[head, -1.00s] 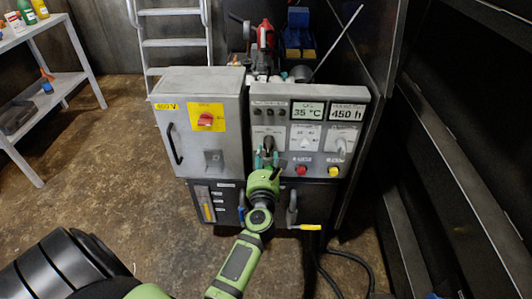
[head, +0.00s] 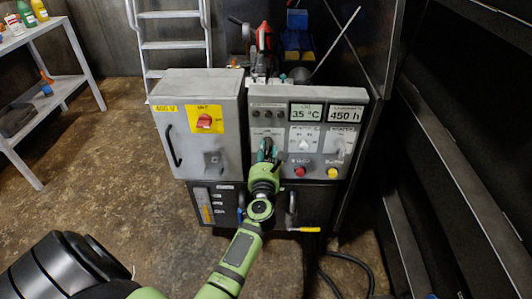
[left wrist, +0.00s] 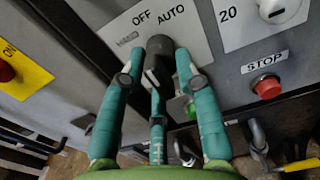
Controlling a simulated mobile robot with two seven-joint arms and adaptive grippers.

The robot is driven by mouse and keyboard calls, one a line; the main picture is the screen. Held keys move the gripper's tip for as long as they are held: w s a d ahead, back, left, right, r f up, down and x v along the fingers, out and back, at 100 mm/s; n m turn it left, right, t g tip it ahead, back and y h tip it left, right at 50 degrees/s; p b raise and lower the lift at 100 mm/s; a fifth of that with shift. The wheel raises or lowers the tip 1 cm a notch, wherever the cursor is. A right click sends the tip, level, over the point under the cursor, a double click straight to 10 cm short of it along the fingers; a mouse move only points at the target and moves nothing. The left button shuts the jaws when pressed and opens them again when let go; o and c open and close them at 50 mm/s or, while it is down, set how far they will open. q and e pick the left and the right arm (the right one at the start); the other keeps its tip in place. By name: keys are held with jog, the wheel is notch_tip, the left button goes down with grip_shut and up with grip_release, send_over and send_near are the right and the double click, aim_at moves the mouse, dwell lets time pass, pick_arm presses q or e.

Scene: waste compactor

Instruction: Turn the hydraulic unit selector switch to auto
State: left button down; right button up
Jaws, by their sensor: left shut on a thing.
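The selector switch (left wrist: 160,47) is a black knob on a grey plate marked OFF and AUTO, with a third label blurred at the left. In the left wrist view it lies below the OFF and AUTO words; its exact pointing is hard to tell. My left gripper (left wrist: 158,72) has teal fingers on either side of the knob and is shut on it. In the head view my left gripper (head: 265,151) reaches the left part of the control panel (head: 283,93), and its fingers partly hide the knob.
A red stop button (left wrist: 267,87) is to the right of the gripper. A yellow-plated red switch (head: 204,121) is on the cabinet at left. A lever with a yellow handle (head: 304,229) sits below the panel. A shelf (head: 52,92) and ladder (head: 172,43) stand farther back.

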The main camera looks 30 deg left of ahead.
pick_arm(q)
jog(key=shift+s+a, duration=0.1)
jog(key=shift+a, duration=0.1)
pick_arm(e)
jog(key=shift+r, duration=0.1)
pick_arm(q)
jog(key=shift+m, duration=0.3)
jog(key=shift+r+m+p, duration=0.1)
jog(key=shift+m+p, duration=0.2)
jog(key=shift+p, duration=0.15)
jog(key=shift+a+r+m+p, duration=0.15)
jog(key=shift+m+p, duration=0.75)
jog(key=shift+m, duration=1)
jog(key=shift+r+m+p, duration=0.1)
jog(key=shift+m+p, duration=0.75)
jog(key=shift+m, duration=1.05)
pick_arm(e)
jog(key=shift+s+d+t, duration=0.5)
jog(key=shift+s+d, duration=0.15)
jog(key=shift+s, duration=0.2)
pick_arm(q)
jog(key=c, duration=1.1)
grip_release()
jog(key=shift+f, duration=0.1)
